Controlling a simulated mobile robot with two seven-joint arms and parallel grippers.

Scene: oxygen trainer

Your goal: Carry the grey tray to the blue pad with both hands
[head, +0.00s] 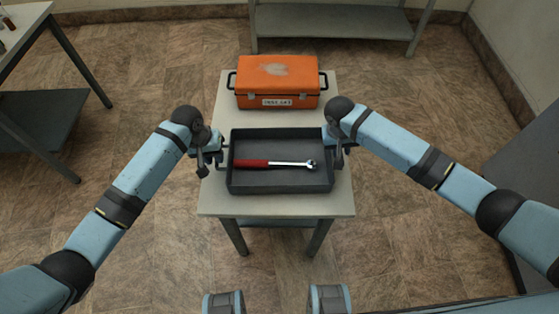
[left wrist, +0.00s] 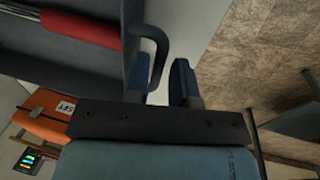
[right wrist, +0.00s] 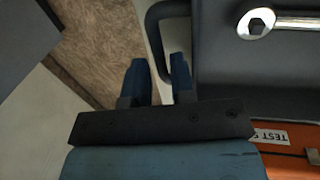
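The grey tray (head: 281,188) sits on a small pale table, with a looped handle at each end. A red-handled ratchet wrench (head: 275,163) lies in it. My left gripper (head: 210,160) is at the tray's left end; in the left wrist view its open fingers (left wrist: 162,80) stand either side of the left handle (left wrist: 160,40), with a gap showing. My right gripper (head: 338,155) is at the right end; in the right wrist view its fingers (right wrist: 158,78) are apart, with the right handle (right wrist: 152,35) reaching between them. No blue pad shows in any view.
An orange toolbox (head: 277,82) stands on the table (head: 225,205) just behind the tray. A shelf unit (head: 335,22) is at the back, a dark-legged table (head: 30,75) at the left, and a grey surface (head: 520,160) at the right. Open brown floor surrounds the table.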

